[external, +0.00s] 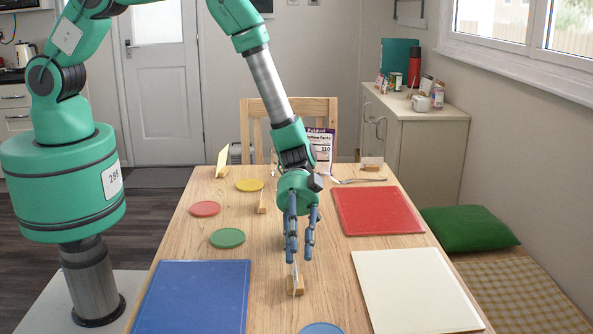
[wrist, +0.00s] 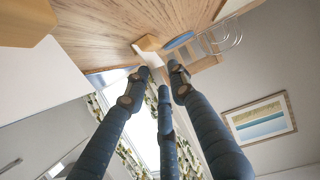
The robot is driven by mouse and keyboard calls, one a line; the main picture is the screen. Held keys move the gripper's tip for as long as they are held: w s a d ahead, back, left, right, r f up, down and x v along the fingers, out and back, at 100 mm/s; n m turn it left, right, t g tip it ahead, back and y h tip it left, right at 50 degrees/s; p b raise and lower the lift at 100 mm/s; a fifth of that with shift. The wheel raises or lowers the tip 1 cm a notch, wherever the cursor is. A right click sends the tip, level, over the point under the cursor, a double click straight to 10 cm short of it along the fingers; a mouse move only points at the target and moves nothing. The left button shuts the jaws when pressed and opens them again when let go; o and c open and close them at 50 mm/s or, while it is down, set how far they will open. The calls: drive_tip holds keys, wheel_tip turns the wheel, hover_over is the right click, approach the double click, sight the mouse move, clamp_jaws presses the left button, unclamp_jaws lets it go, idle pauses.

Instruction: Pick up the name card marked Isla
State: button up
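A name card (external: 294,272) stands nearly edge-on in a small wooden block (external: 301,286) at the near middle of the table. My gripper (external: 300,260) points down just above it, its fingers apart. In the wrist view my fingertips (wrist: 160,74) are spread near a small wooden block (wrist: 150,43) with a pale card by it. Another wooden block (wrist: 22,20) with a large white card (wrist: 35,85) fills the left of that view. Other cards stand farther back, one at left (external: 222,160) and one at right (external: 372,161). No name is legible on any card.
Blue (external: 195,298), red (external: 376,210) and cream (external: 414,291) mats lie on the table (external: 275,238). Yellow (external: 249,185), red (external: 205,208), green (external: 227,238) and blue (external: 321,328) discs lie around. A printed package (external: 322,148) stands at the back near a chair (external: 288,108).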

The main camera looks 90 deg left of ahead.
sight(295, 279)
drive_tip(key=shift+b+x, duration=0.35)
drive_tip(key=shift+x, duration=1.45)
drive_tip(key=shift+f, duration=0.1)
clamp_jaws()
